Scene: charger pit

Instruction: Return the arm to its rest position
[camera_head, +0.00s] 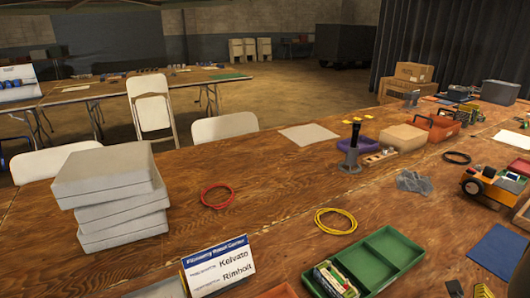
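My gripper and arm do not show in the head view, so I cannot see the arm's pose or whether the gripper is open or holds anything. The view looks across a wooden workbench (260,185) with many items on it. No part of the bench that shows is covered by my arm.
A stack of grey boxes (110,195) stands at left, behind a name sign (218,265). Red (217,196) and yellow (335,221) cable loops lie mid-bench. A green tray (378,258) is in front. An orange wheeled robot (490,187) is at right. Folding chairs (152,105) stand behind.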

